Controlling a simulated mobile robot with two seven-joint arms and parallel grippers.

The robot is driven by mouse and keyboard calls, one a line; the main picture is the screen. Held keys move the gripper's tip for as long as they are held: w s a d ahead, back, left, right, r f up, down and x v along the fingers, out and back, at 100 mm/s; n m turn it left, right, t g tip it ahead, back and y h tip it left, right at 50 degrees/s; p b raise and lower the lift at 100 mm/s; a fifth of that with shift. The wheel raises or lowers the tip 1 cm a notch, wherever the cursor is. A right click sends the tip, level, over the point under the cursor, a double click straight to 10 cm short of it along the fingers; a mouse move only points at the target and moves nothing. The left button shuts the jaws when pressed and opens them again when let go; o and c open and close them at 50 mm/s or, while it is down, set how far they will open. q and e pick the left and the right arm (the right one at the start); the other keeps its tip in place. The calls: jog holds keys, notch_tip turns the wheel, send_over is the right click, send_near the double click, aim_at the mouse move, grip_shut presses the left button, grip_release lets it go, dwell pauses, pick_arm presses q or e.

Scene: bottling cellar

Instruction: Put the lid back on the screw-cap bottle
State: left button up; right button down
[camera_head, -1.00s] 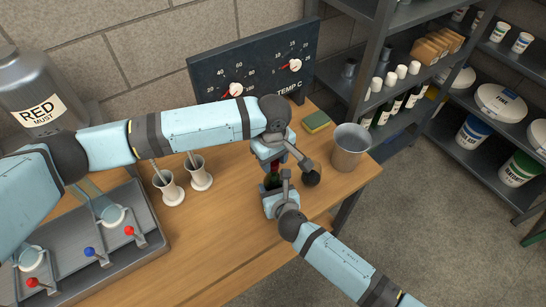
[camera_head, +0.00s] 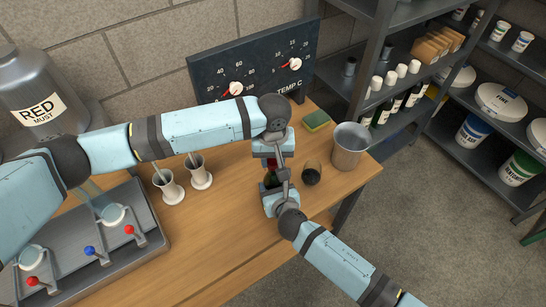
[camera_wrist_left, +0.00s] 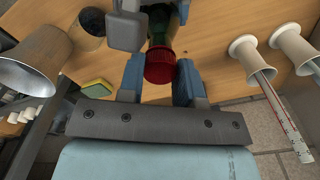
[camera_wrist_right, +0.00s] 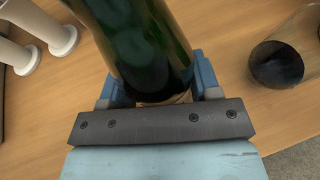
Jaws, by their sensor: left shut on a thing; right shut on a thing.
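The screw-cap bottle is dark green glass (camera_wrist_right: 150,45) and stands on the wooden table. My right gripper (camera_wrist_right: 155,88) is shut on its body. The red lid (camera_wrist_left: 160,66) is between the fingers of my left gripper (camera_wrist_left: 160,78), which is shut on it. The lid is in line with the bottle's neck, directly above or on it; I cannot tell whether it is seated. In the head view the lid (camera_head: 272,163) is a small red patch between my two grippers, and most of the bottle is hidden by them.
A glass with dark contents (camera_head: 312,174) stands close to the right of the bottle. A metal bucket (camera_head: 349,148) and a green-yellow sponge (camera_head: 316,120) are farther right. Two white holders (camera_head: 200,175) stand to the left.

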pick_arm(q)
jog(key=o, duration=1)
jog(key=shift+r, duration=2.25)
jog(key=shift+c, duration=0.2)
jog(key=shift+r, duration=0.55)
jog(key=shift+r+n, duration=1)
jog(key=shift+r, duration=0.2)
